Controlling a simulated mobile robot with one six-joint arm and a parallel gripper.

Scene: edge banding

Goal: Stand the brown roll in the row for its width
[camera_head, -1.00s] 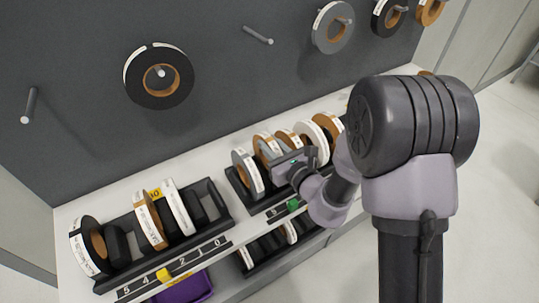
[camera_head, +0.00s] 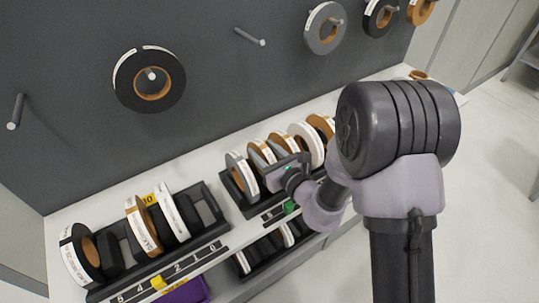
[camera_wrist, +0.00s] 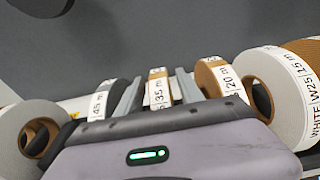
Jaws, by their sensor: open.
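Several brown rolls stand in the right rack; which one the task means I cannot tell. In the wrist view, a brown roll labelled 35 m (camera_wrist: 158,90) stands between the two spread fingers of my gripper (camera_wrist: 157,93). No clear contact shows. A brown roll labelled 20 m (camera_wrist: 224,82) stands just right of the right finger. In the head view my gripper (camera_head: 284,166) is low in front of the brown rolls (camera_head: 262,152), and its fingers are mostly hidden. Another brown roll (camera_head: 142,226) stands in the left rack (camera_head: 211,238), beside a white roll (camera_head: 172,213).
A grey roll (camera_head: 241,174) and a white roll (camera_head: 306,143) share the right rack. A dark roll (camera_head: 77,256) stands at the left rack's left end. Rolls hang on wall pegs, including a black one (camera_head: 126,82). A lower shelf holds more rolls (camera_head: 243,261).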

